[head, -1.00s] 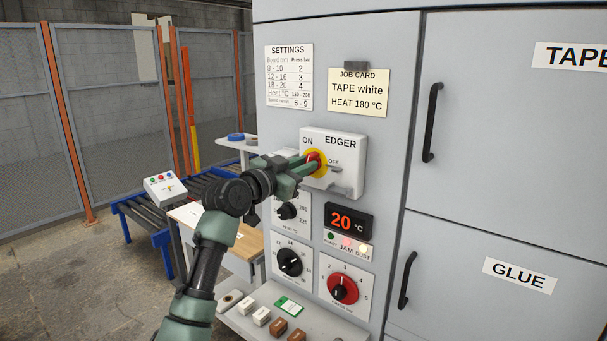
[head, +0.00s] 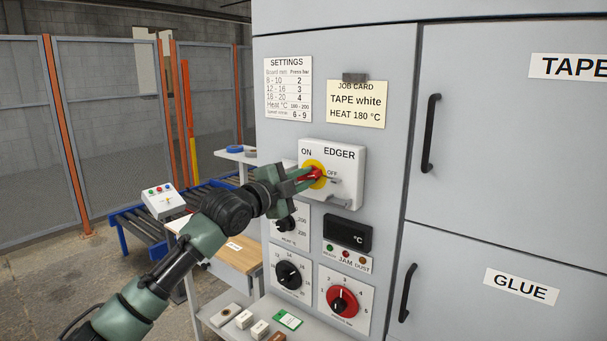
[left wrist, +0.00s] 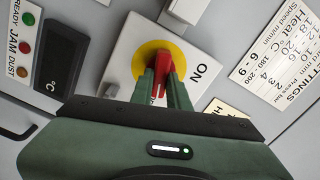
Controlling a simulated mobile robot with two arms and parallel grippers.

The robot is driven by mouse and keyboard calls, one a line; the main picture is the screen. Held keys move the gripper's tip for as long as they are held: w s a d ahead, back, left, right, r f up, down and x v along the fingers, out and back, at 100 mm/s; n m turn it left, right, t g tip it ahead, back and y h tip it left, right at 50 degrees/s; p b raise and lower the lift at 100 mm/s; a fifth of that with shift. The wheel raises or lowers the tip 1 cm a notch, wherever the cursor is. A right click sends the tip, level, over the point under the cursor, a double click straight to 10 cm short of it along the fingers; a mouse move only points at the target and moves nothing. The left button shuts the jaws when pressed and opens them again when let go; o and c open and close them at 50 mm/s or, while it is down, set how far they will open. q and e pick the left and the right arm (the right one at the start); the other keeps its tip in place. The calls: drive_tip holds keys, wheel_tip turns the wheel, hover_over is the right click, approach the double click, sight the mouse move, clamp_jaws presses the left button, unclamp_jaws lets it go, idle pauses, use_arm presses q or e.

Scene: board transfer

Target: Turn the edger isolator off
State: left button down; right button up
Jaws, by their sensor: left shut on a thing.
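The edger isolator is a white box (head: 346,159) on the grey cabinet, marked ON at its left, OFF at its right and EDGER on top. It has a yellow round plate (head: 313,164) and a red handle (head: 316,174). My left gripper (head: 306,178) is shut on the red handle, which lies nearly level, close to the OFF mark. In the left wrist view the two green fingers (left wrist: 162,88) stand either side of the red handle (left wrist: 164,70), in front of the yellow plate (left wrist: 146,52). My right gripper is not in view.
Below the isolator are a dark display (head: 347,234) showing only °C, unlit-looking lamps (head: 346,256), a black dial (head: 289,274) and a red dial (head: 342,301). A shelf (head: 252,304) with small blocks juts out underneath. A roller conveyor (head: 140,224) stands behind my left arm.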

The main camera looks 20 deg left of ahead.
use_arm(q)
drive_tip(key=shift+f+m+p, duration=0.15)
drive_tip(key=shift+m+p, duration=1.15)
drive_tip(key=shift+m, duration=0.6)
drive_tip(key=shift+f, duration=0.1)
drive_tip(key=c, duration=1.4)
unclamp_jaws()
drive_tip(key=shift+o, duration=0.2)
drive_tip(key=shift+s+a, duration=0.1)
drive_tip(key=shift+s, duration=0.3)
drive_tip(key=b+v, duration=0.2)
drive_tip(key=v, duration=0.5)
drive_tip(key=shift+b, duration=0.4)
